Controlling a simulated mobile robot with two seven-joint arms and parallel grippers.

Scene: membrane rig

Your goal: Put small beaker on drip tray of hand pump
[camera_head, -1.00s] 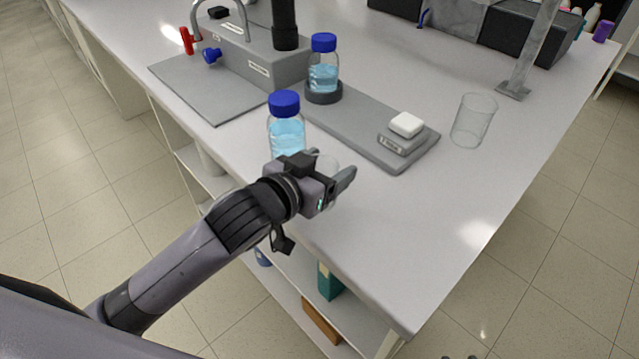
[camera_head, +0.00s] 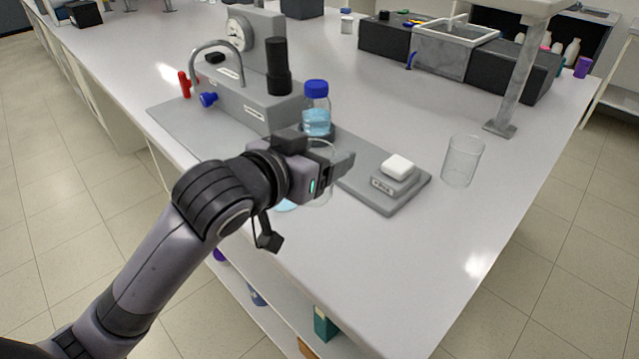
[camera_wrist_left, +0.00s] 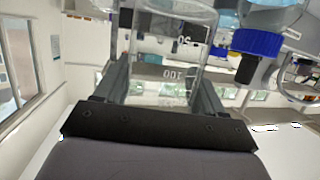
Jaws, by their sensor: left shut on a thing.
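The small beaker, clear glass with printed graduations, shows between my left gripper's fingers in the left wrist view (camera_wrist_left: 170,75). In the head view its lower part (camera_head: 322,192) shows below the fingers. My left gripper (camera_head: 338,165) is shut on it, upright as far as I can tell, above the near bench edge. The grey pump box (camera_head: 235,97) has a curved spout, a dial, a black cylinder, and red and blue knobs. A flat grey plate (camera_head: 165,119), seemingly the drip tray, lies in front of it, partly hidden by my arm. My right gripper is out of view.
A blue-capped bottle (camera_head: 316,117) stands behind my gripper; another bottle is mostly hidden by my gripper. A grey base with a white-topped block (camera_head: 397,166) lies to the right. A larger empty beaker (camera_head: 463,162) stands beyond. The bench's near right is clear.

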